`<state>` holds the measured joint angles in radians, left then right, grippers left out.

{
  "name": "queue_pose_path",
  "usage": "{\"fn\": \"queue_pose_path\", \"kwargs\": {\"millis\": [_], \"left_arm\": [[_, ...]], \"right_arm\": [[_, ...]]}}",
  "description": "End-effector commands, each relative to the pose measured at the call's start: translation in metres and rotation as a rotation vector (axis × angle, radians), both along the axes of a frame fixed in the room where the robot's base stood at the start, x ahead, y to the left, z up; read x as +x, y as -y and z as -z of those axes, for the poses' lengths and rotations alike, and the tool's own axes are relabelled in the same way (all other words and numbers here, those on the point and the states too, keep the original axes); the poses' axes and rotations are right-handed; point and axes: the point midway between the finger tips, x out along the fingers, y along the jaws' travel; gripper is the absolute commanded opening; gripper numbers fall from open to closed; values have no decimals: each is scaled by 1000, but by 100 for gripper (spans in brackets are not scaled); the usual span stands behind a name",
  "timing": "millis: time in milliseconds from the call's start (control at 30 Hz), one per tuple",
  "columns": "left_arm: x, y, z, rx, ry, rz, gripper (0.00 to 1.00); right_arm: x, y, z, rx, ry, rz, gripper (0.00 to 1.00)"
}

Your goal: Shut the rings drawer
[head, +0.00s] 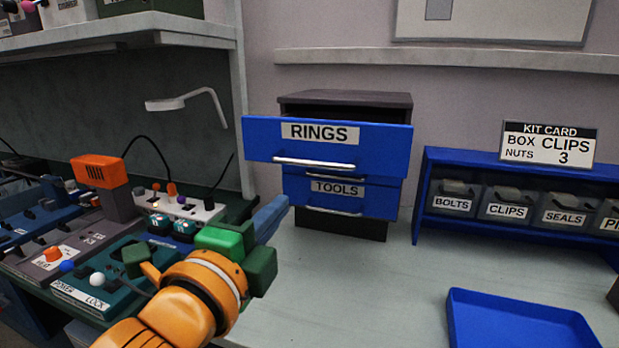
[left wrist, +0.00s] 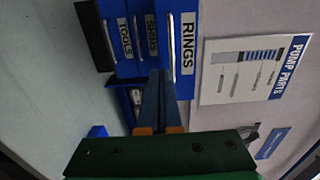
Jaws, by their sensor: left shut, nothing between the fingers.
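The rings drawer (head: 380,143) has a blue front with a white RINGS label and a silver handle. It is pulled out of the dark cabinet (head: 345,98), with a dark gap behind its top edge. The tools drawer (head: 380,198) is below it. In the left wrist view, turned sideways, the rings drawer (left wrist: 187,20) shows beside the fingers. My left gripper (head: 272,216), with a green body and blue-grey fingers, is shut and empty. It is in front of the cabinet, lower and left of the rings drawer. Its fingers (left wrist: 160,98) are together. My right gripper is not in view.
A blue rack (head: 430,185) with labelled bins stands right of the cabinet, with a kit card (head: 548,144) on top. A blue tray (head: 520,322) lies at front right. Control boxes (head: 95,280) and a lamp (head: 170,104) are on the left. The table before the cabinet is clear.

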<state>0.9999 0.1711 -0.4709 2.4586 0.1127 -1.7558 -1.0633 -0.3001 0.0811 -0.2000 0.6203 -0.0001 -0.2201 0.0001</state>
Motion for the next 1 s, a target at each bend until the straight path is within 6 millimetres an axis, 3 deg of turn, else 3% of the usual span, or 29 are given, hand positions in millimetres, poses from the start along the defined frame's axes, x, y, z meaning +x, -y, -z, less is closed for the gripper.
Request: {"fn": "queue_pose_path", "kwargs": {"millis": [200, 333, 400, 700, 1000], "left_arm": [[16, 2, -14, 0, -6, -7, 0], [24, 6, -11, 7, -7, 0, 0], [40, 11, -3, 2, -1, -2, 0], [103, 27, -3, 1, -2, -1, 0], [133, 35, -2, 1, 2, 0, 0]], "right_arm": [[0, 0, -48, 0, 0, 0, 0], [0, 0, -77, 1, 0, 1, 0], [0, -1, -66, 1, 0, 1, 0], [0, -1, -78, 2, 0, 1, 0], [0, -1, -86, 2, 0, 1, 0]]}}
